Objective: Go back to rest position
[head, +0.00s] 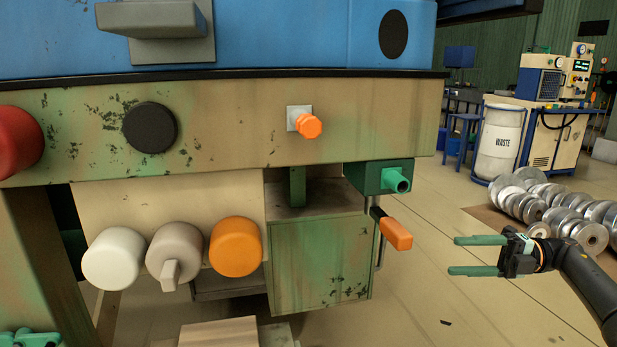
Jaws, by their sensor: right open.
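My right gripper (478,256) is open and empty at the right of the head view. Its two green fingers point left, one above the other, with a clear gap between them. It is apart from the orange lever (397,234) on the machine, which lies to its left. My right arm comes in from the lower right edge. At the bottom left corner a green part shows, cut off by the frame; I cannot tell what it is. No left gripper can be clearly made out.
A worn beige and blue machine (230,130) fills the left, with an orange knob (310,126), a green spout (397,180) and round knobs sticking out. Metal rolls (590,237) lie behind my right gripper. A white waste barrel (497,143) stands farther back. Floor is clear between machine and gripper.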

